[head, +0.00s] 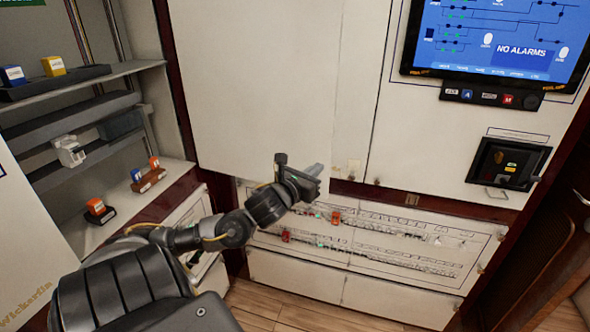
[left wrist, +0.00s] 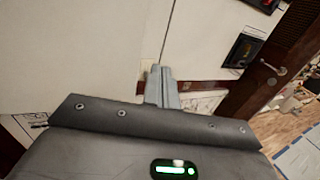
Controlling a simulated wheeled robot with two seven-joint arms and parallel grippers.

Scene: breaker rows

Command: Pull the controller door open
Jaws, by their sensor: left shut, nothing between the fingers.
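A large plain white door panel (head: 262,75), which looks like the controller door, stands flat in the cabinet front and appears shut. A small beige tab (head: 353,168) sits near its lower right corner, by the seam with the monitor panel. My left gripper (head: 318,170) is shut and empty in front of the door's lower right part, left of the tab. In the left wrist view the closed fingers (left wrist: 161,76) point toward the lower end of the seam beside the white door (left wrist: 80,45). I cannot tell whether they touch it. My right gripper is not in view.
A monitor (head: 500,38) reading "NO ALARMS" and a black recessed handle unit (head: 508,162) are on the right panel. Breaker rows (head: 375,245) run below the door. Open shelves (head: 80,125) with small coloured blocks are at left. A dark wooden door (head: 560,225) stands at right.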

